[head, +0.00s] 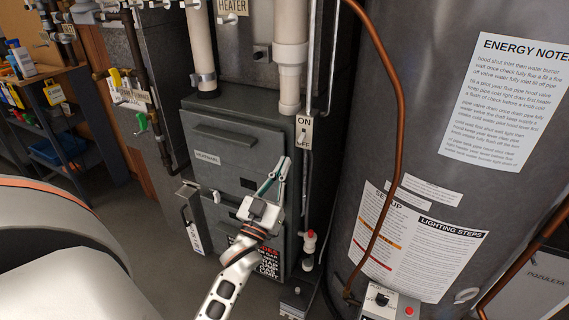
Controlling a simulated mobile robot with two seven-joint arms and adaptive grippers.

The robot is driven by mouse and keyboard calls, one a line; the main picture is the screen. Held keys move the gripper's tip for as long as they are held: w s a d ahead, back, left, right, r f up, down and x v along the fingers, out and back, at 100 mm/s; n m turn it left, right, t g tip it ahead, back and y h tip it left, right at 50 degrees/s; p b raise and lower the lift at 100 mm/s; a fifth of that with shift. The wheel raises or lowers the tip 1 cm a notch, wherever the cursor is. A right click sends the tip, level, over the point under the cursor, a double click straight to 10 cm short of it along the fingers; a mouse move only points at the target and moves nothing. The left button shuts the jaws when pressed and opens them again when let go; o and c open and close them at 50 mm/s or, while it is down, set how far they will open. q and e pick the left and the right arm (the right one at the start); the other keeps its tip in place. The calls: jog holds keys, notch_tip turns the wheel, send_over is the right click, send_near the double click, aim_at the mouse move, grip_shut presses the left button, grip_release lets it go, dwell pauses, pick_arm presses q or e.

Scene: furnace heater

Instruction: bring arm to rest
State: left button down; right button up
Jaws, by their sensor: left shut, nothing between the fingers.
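My left gripper (280,166) is in the middle of the head view, in front of the grey furnace cabinet (212,130). Its fingers point up and away from me, and nothing shows between them. I cannot tell whether the fingertips touch the cabinet. A switch plate marked ON and OFF (304,124) is just right of and above the fingertips. My right gripper is not in view.
A large grey water heater (440,200) with paper labels fills the right side, with a copper pipe (402,110) in front. A shelf with bottles (52,120) stands at the far left.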

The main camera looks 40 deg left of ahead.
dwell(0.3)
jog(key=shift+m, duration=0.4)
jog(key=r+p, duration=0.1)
jog(key=p, duration=0.2)
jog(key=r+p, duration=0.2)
jog(key=p, duration=0.1)
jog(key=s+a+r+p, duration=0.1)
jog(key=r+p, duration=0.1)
jog(key=p, duration=0.1)
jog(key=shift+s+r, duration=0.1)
pick_arm(q)
jog(key=s+d+f+m+g+h, duration=0.3)
jog(key=s+d+f+g, duration=0.3)
jog(key=s+d+f, duration=0.4)
jog(key=s+d+f+m+g+h, duration=0.4)
jog(key=s+d+f+g, duration=0.2)
jog(key=s+d+f, duration=0.5)
jog(key=s+f, duration=0.2)
jog(key=s, duration=0.3)
jog(key=shift+s+f+h, duration=0.3)
jog(key=shift+f+h, duration=0.05)
jog(key=shift+h, duration=0.05)
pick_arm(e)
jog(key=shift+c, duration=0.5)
